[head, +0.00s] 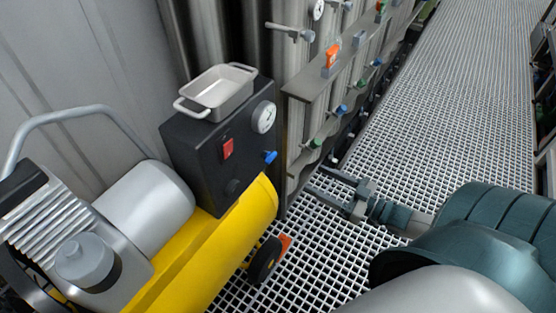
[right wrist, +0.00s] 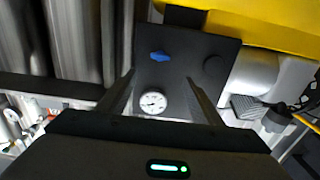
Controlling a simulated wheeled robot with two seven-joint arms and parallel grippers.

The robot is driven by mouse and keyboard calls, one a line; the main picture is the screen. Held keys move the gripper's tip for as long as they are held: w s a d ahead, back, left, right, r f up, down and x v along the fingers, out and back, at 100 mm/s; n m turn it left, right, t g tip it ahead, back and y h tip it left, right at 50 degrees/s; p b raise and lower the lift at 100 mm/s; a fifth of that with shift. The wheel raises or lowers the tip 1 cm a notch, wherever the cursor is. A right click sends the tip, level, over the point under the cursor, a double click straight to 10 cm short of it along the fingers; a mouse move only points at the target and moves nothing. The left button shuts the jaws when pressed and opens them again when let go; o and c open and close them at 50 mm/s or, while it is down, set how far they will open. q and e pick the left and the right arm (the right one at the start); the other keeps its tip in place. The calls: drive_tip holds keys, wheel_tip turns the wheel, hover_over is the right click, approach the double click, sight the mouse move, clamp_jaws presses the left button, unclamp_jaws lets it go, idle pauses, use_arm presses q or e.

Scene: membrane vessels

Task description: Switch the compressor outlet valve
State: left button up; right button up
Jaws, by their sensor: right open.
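The compressor (head: 235,235) has a yellow tank and a black control box (head: 195,150). A small blue valve handle (head: 270,157) sticks out of the box's front face, below a round gauge (head: 263,117). In the right wrist view the blue handle (right wrist: 160,56) lies beyond the fingertips, roughly centred between them, with the gauge (right wrist: 153,102) nearer. My right gripper (head: 316,181) is open and empty, to the right of the blue handle and slightly lower in the head view, apart from it. My left gripper is not in view.
A red switch (head: 228,149) and a dark knob (head: 233,187) are on the same box. A white tray (head: 218,92) stands on top. Right of it, pipes with several coloured valves run along a rail (head: 312,85). The grated walkway (head: 455,80) is clear.

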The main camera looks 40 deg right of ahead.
sight(273, 158)
drive_tip(key=x, duration=1.5)
drive_tip(key=shift+s, duration=0.1)
drive_tip(key=shift+c, duration=0.6)
drive_tip(key=c, duration=0.9)
